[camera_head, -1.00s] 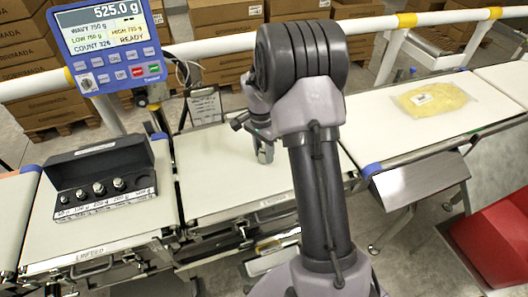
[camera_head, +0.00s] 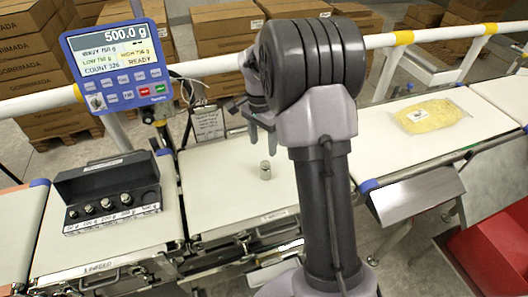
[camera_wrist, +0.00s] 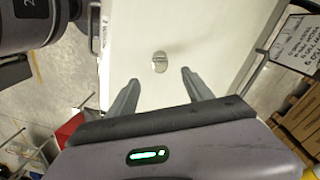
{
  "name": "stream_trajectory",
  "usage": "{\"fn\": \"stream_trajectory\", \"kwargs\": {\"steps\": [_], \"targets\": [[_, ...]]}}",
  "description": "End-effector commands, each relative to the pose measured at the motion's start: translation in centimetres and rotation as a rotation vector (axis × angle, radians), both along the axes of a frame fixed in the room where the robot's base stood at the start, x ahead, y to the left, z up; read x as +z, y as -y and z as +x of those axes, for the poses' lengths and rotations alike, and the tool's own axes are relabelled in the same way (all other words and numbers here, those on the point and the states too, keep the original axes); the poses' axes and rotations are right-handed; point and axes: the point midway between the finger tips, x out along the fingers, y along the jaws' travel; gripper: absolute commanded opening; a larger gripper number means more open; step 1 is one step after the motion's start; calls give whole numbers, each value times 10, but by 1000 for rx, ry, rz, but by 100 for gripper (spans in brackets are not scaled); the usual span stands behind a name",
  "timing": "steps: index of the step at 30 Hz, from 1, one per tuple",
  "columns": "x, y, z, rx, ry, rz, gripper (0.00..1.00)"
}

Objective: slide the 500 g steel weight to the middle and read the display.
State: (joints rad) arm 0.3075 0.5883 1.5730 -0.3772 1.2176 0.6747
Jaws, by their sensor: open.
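The steel weight (camera_head: 265,170) stands upright on the white weighing belt (camera_head: 215,205), around the middle of its visible part. In the wrist view the weight (camera_wrist: 160,62) is ahead of the fingertips, with clear space between. My gripper (camera_wrist: 160,82) is open and empty; in the head view it (camera_head: 262,130) is partly hidden by my arm and is raised above and behind the weight. The display (camera_head: 115,55) reads 500.0 g, with COUNT 326 and READY below.
An open black weight case (camera_head: 110,195) with several smaller weights sits on the infeed belt at left. A yellow bag (camera_head: 432,115) lies on the right belt. A white rail (camera_head: 235,45) runs behind. A red bin (camera_head: 490,250) is at lower right.

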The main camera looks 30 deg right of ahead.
Motion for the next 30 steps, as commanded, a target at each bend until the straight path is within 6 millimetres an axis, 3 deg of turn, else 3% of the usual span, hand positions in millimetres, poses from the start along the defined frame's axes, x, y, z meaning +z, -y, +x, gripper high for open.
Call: {"fn": "stream_trajectory", "kwargs": {"steps": [3,9,25,28,30], "targets": [[28,-1,2,-1,2,0,59],[50,-1,3,0,0,-1,59],[52,-2,3,2,2,1,59],[70,-17,-5,54,38,5,59],[96,-42,-22,146,99,11,59]]}}
